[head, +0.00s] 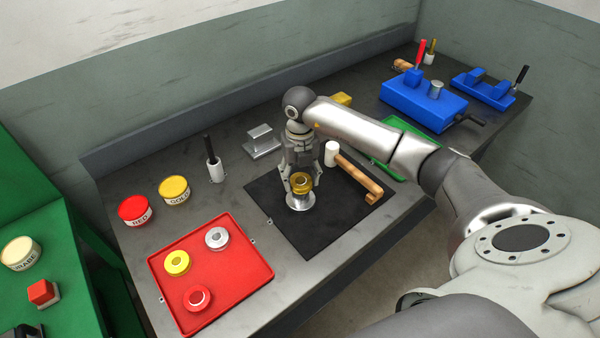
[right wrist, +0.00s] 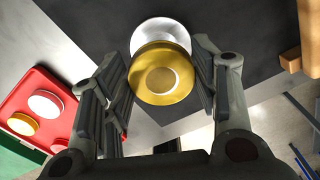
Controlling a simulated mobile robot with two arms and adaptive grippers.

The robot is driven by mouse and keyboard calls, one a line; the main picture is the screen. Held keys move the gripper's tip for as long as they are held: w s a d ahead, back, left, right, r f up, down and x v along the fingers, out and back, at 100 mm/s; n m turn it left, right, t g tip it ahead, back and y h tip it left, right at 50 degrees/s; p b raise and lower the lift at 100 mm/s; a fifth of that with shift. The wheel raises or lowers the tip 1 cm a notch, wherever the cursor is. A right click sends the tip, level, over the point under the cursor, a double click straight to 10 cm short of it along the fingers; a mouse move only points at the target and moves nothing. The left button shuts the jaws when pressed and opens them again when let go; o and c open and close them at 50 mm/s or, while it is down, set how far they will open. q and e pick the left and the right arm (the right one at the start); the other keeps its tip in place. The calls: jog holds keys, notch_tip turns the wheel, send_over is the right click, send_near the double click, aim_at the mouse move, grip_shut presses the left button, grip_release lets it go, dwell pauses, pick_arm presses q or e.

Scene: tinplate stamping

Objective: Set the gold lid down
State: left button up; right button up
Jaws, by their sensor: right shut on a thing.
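The gold lid (head: 302,182) is a small round piece between the fingers of my right gripper (head: 301,184), which points down over the black mat (head: 275,218). In the right wrist view the gold lid (right wrist: 160,75) sits between the two fingers of the gripper (right wrist: 160,85), which is shut on it. A silver round piece (head: 300,203) stands on the mat directly under the lid. In the wrist view this silver piece (right wrist: 165,30) shows partly behind the lid. I cannot tell whether the lid touches it. My left gripper is not in view.
A red tray (head: 240,287) at the left holds yellow, silver and red round pieces. A wooden-handled mallet (head: 358,174) lies close right of my gripper. Red (head: 135,210) and yellow (head: 174,190) tins stand behind the tray. Blue tools (head: 425,104) stand at the back right.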

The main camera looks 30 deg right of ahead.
jog(key=shift+f, duration=0.1)
jog(key=shift+f+b, duration=0.4)
jog(key=shift+b, duration=0.05)
jog(key=shift+f, duration=0.1)
jog(key=o, duration=0.8)
